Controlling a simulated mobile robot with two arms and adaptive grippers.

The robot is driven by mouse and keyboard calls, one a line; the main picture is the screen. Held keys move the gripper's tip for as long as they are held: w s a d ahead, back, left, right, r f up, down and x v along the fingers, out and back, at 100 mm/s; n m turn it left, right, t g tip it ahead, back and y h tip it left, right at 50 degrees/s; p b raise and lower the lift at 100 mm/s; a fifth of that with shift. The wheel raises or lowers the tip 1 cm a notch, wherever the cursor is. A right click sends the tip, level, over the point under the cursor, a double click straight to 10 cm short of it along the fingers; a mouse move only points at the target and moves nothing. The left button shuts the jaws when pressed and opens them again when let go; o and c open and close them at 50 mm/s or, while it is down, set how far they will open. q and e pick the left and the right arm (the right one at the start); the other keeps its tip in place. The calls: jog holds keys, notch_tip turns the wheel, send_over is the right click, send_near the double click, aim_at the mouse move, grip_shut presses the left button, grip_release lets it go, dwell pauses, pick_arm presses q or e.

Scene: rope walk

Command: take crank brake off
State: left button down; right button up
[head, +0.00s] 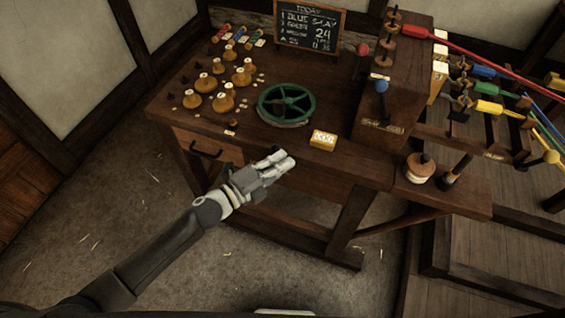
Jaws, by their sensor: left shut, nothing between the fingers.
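A wooden housing (397,85) stands on the right of the workbench. A red ball knob (362,49) and a blue ball knob (381,86) show at its left side. I cannot tell for sure which knob belongs to the crank brake, or whether the brake is on. My left gripper (284,160) is shut and empty. It is at the bench's front edge, below the green handwheel (286,103) in the picture and well to the left of the knobs. My right gripper is out of view.
The workbench (330,165) carries several wooden pegs or bobbins (223,103), a small yellow box (322,140) and a chalkboard (309,27). Coloured strands (487,57) run off right from the housing. Floor at left is open.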

pick_arm(q)
jog(key=w+a+r+n+t+h+b, duration=0.1)
jog(key=w+a+n+t+b, duration=0.1)
jog(key=a+n+t+b, duration=0.2)
jog(key=shift+w+a+r+n+h+b, duration=0.15)
jog(key=shift+a+r+n+h+b, duration=0.2)
jog(key=shift+a+n+b, duration=1.5)
jog(key=shift+d+n+p, duration=0.3)
jog(key=shift+n+p, duration=0.15)
jog(key=shift+p, duration=0.05)
jog(key=shift+r, duration=0.1)
